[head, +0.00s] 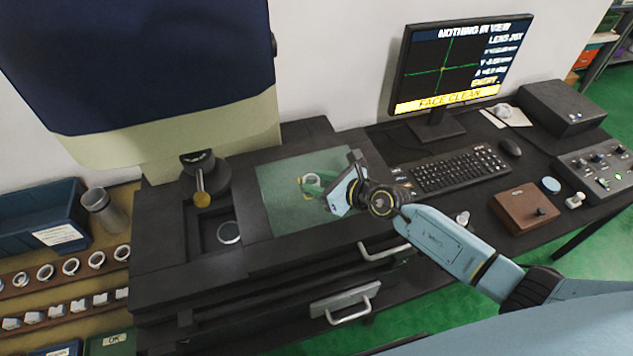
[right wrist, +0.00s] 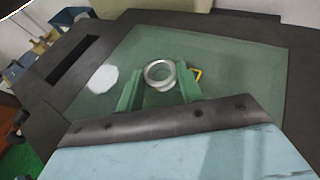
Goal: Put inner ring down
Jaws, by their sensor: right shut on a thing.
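The inner ring (head: 313,180) is a small pale metal ring over the green glass plate (head: 275,215). My right gripper (head: 317,186), with green fingers, is shut on it. In the right wrist view the ring (right wrist: 160,72) lies between the two fingertips (right wrist: 160,88), its hole facing up. I cannot tell whether it touches the plate (right wrist: 230,60); a second curved edge below it may be its wall or a reflection. A yellow-edged mark (right wrist: 197,75) shows beside the right finger. My left gripper is not in view.
Racks of rings (head: 70,267) are at the far left. The monitor (head: 460,65) reads "NOTHING IN VIEW" and "FACE CLEAN". A keyboard (head: 460,170) is to the right. The surrounding plate is clear.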

